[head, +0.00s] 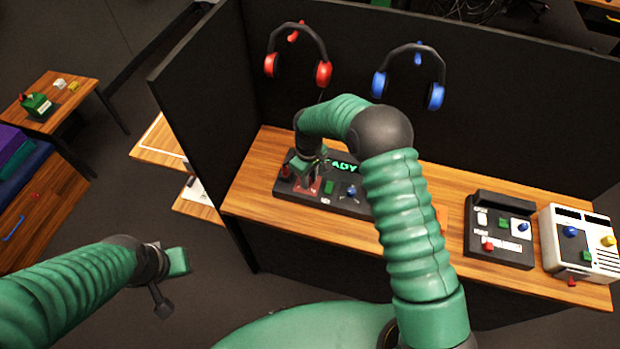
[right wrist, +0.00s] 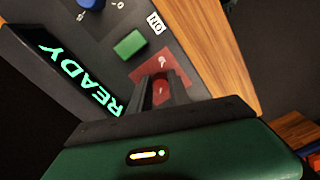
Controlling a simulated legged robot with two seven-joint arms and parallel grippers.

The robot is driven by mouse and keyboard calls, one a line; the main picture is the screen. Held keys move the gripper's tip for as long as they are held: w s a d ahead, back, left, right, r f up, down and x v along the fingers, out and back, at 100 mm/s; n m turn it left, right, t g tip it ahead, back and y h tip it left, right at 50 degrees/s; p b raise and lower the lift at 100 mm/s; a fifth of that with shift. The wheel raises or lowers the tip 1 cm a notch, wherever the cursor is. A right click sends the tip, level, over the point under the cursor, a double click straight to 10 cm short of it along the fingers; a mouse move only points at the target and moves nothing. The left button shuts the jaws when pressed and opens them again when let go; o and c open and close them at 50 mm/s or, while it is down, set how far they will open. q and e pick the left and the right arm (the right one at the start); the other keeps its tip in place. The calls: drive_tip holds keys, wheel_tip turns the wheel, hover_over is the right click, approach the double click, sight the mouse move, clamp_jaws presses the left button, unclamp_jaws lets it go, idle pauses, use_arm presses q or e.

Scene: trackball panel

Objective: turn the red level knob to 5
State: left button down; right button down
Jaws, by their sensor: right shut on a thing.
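The dark panel (head: 342,203) with a lit READY display (head: 342,166) stands on the wooden desk. Its red knob sits on a red plate (head: 313,187) at the panel's left part. In the right wrist view, the red knob (right wrist: 160,92) shows between the two fingers of my right gripper (right wrist: 163,90), on the red plate (right wrist: 180,66). My right gripper (head: 311,174) is shut on the knob and hides most of it in the head view. The dial marking is too small to read. My left gripper (head: 172,264) hangs off the desk, over the floor; its jaws are unclear.
On the panel are a green button (right wrist: 130,43) and a blue knob (head: 351,190). Red headphones (head: 323,73) and blue headphones (head: 436,96) hang on the black partition behind. A black device (head: 499,252) and a white device (head: 553,247) stand at the desk's right.

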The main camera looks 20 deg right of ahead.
drive_tip(key=m, duration=0.5)
drive_tip(key=shift+w+a+r+m, duration=0.15)
drive_tip(key=shift+w+a+m, duration=0.1)
drive_tip(key=shift+m, duration=2.35)
drive_tip(key=shift+w, duration=0.1)
drive_tip(key=c, duration=1.6)
unclamp_jaws()
drive_tip(key=o, duration=0.4)
drive_tip(key=shift+r, duration=0.25)
wheel_tip(320, 180, up, 16)
drive_tip(key=b, duration=0.1)
